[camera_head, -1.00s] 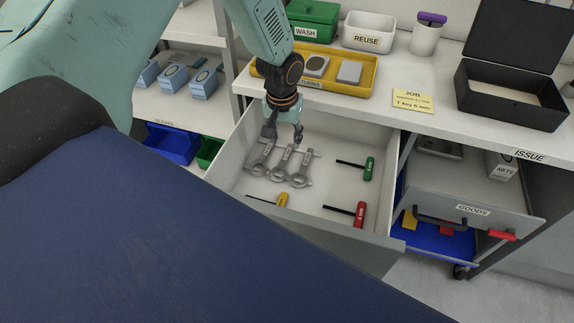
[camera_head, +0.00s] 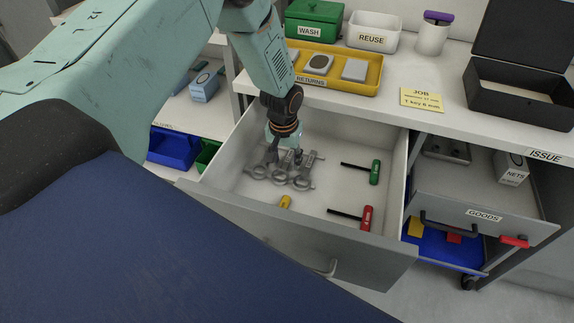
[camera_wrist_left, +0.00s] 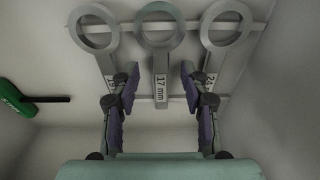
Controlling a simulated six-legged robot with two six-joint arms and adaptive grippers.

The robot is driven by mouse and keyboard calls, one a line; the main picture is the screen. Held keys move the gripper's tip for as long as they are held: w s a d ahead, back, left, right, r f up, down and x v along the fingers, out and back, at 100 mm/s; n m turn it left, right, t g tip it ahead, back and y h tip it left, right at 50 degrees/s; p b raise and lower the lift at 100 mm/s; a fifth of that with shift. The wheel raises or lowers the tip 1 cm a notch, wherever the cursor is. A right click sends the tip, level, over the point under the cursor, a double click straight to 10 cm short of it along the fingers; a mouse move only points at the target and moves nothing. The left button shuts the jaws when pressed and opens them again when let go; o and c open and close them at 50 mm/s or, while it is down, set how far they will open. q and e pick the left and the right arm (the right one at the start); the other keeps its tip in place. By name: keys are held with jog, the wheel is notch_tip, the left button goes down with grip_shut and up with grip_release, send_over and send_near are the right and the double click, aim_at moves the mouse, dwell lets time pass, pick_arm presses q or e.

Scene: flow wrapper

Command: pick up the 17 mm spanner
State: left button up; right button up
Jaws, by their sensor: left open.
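The 17 mm spanner (camera_wrist_left: 160,62) is the middle one of three grey ring spanners in the open drawer. Its label shows in the left wrist view. In the head view the spanners (camera_head: 281,180) lie side by side, partly hidden by my gripper. My left gripper (camera_wrist_left: 160,88) is open, with one finger on each side of the 17 mm spanner's handle. The fingers overlap the neighbouring spanners (camera_wrist_left: 95,30) and (camera_wrist_left: 228,30) in the picture; I cannot tell whether they touch. In the head view my left gripper (camera_head: 287,158) points down into the drawer. My right gripper is not in view.
A yellow returns tray (camera_head: 368,88) and a job card (camera_head: 422,99) are on the counter behind.

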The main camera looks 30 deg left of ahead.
pick_arm(q)
jog(key=shift+r, duration=0.1)
jog(key=shift+c, duration=0.2)
grip_shut()
dwell(0.4)
